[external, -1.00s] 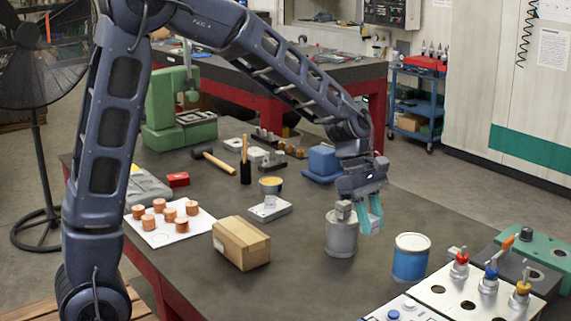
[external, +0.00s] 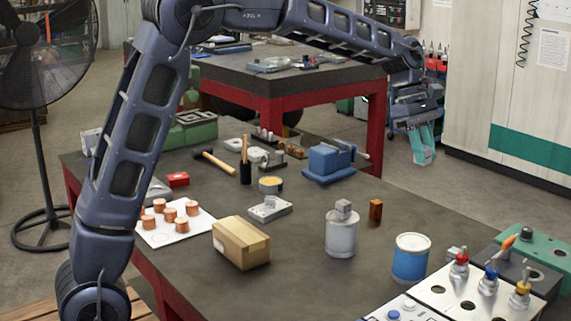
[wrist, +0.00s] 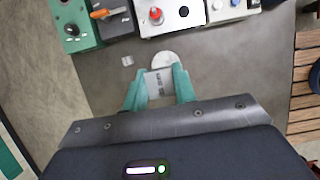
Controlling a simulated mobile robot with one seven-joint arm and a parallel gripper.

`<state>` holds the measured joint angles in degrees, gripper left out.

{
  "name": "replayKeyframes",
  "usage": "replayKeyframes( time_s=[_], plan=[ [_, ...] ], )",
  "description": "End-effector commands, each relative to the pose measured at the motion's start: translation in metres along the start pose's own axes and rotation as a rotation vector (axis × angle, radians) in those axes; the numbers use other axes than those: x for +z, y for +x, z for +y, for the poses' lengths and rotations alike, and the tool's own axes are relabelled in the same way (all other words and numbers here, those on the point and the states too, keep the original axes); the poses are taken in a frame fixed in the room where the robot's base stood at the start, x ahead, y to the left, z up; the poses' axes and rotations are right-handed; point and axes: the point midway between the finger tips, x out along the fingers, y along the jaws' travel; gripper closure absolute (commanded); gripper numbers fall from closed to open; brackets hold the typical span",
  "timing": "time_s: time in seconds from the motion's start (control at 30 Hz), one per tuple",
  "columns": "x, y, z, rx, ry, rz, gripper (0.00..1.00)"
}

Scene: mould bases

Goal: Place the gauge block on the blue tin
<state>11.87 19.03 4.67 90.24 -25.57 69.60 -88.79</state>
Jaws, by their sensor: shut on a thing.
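My gripper (external: 422,150) is raised at the right in the external view, its teal fingers pointing down. In the wrist view my gripper (wrist: 160,88) is shut on a grey metal block with dark markings, which looks like the gauge block (wrist: 158,84). In the external view the fingers largely hide this block. The blue tin (external: 411,262), with a pale lid, stands upright at the table's right front. In the wrist view a pale round top (wrist: 164,58), probably its lid, lies just beyond the held block, partly covered. Nothing shows on the lid.
A grey can (external: 341,236) with a small grey cube (external: 343,206) on top stands left of the tin. An orange-brown block (external: 376,210) stands behind. A cardboard box (external: 241,243) is further left, and panels with knobs (external: 470,285) are at right.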

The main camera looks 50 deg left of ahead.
Motion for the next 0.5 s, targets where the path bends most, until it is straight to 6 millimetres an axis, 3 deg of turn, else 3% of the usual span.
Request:
replayKeyframes(
  time_s=[0.17,0.5],
  plan=[
    [-0.006,0.015,0.003,-0.004,0.001,0.001,1.0],
    [-0.034,0.083,0.003,-0.004,0.0,0.001,1.0]
  ],
)
